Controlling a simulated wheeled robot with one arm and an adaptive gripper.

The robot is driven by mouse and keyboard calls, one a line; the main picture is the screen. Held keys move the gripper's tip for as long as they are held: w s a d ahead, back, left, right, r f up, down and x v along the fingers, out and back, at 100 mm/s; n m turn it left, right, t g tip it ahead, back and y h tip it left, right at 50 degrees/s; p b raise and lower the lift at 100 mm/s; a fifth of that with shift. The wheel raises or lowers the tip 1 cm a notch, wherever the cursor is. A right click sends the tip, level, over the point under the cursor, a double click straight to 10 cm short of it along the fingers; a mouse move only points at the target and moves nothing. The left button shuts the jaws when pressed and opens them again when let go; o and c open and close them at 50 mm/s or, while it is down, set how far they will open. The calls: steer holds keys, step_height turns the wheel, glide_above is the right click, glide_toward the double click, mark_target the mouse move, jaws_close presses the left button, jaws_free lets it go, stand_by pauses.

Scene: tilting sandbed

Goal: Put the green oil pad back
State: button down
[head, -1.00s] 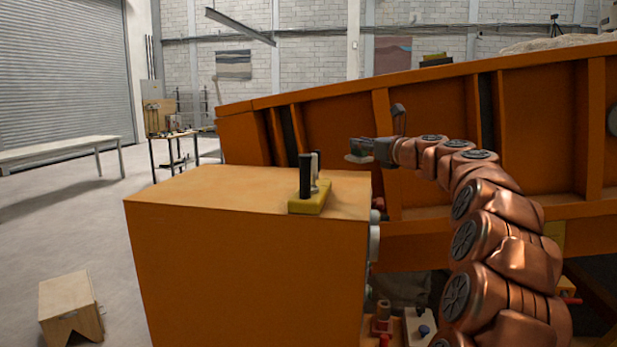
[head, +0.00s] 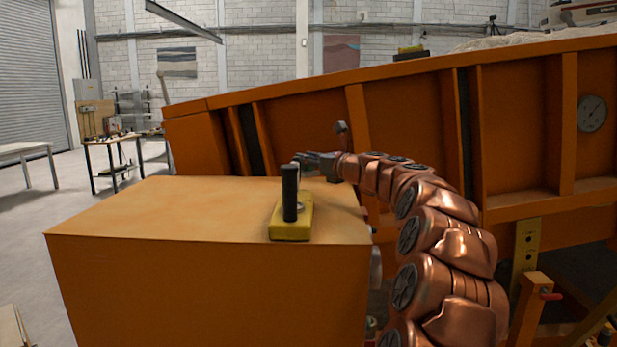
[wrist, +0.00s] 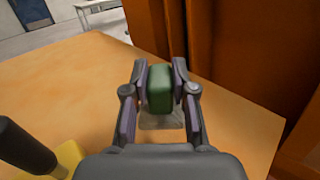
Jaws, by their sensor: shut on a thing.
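The green oil pad (wrist: 159,88) is a small rounded green block between my gripper's fingers in the wrist view, with a pale grey patch just below it. My gripper (wrist: 159,92) is shut on it. In the head view my gripper (head: 303,160) is above the back right part of the orange box top (head: 150,210), behind a black post (head: 290,192). The post stands upright on a yellow base (head: 292,228) on that box. The pad's own colour cannot be made out in the head view.
The large orange sandbed wall (head: 420,120) slopes up to the right behind the box and stands close to my arm. The left part of the box top is clear. A workbench (head: 122,140) stands farther back at left.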

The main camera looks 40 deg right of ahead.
mark_target(314, 175)
steer(key=shift+f, duration=2.1)
steer(key=shift+f, duration=0.2)
steer(key=c, duration=0.9)
jaws_free()
steer(key=shift+c, duration=0.2)
steer(key=shift+r, duration=0.1)
steer(key=shift+s+r, duration=0.1)
steer(key=shift+s, duration=0.05)
steer(key=s, duration=0.4)
steer(key=s+d+b, duration=0.1)
steer(key=s, duration=0.3)
steer(key=s+b, duration=0.1)
steer(key=s, duration=0.2)
steer(key=shift+s+d, duration=0.3)
steer(key=shift+s, duration=0.1)
